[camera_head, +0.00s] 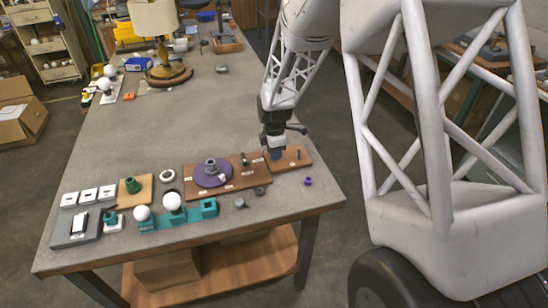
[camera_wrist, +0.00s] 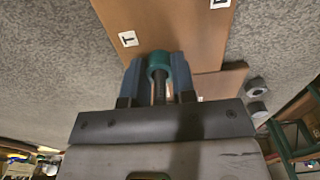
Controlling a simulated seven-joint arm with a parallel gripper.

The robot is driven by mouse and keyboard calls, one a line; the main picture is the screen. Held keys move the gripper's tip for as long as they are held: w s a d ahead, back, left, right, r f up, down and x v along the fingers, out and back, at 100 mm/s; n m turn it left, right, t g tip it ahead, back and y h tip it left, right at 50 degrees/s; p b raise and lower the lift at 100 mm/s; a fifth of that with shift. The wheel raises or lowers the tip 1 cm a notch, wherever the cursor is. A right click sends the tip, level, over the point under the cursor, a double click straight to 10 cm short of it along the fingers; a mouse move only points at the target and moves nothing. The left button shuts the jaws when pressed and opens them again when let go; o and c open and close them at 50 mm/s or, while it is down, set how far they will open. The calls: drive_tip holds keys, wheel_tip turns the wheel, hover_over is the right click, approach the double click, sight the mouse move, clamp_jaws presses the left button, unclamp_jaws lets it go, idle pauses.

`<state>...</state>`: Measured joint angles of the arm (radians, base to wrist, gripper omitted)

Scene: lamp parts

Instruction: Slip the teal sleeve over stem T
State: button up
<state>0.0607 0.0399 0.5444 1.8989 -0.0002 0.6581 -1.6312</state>
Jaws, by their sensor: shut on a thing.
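The teal sleeve (camera_wrist: 159,60) is in the wrist view, held between the blue fingers of my gripper (camera_wrist: 160,72), which is shut on it. A dark rod (camera_wrist: 160,92) shows just below the sleeve between the fingers; I cannot tell whether the sleeve is around it. A label "T" (camera_wrist: 127,38) lies on the brown board (camera_wrist: 185,25) beside the left finger. In the head view my gripper (camera_head: 276,153) is low over the small brown board (camera_head: 292,163) at the table's right side. The sleeve and the stem under the gripper are hidden there.
Another upright stem (camera_head: 298,153) stands on that board, right of my gripper. A larger board with a purple disc (camera_head: 212,173) lies to the left. A purple ring (camera_head: 308,181) is near the table's right edge. Grey nuts (camera_wrist: 257,86) lie beside the board.

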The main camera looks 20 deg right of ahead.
drive_tip(key=o, duration=1)
drive_tip(key=shift+c, duration=0.2)
drive_tip(key=shift+r, duration=0.1)
drive_tip(key=shift+r, duration=3.8)
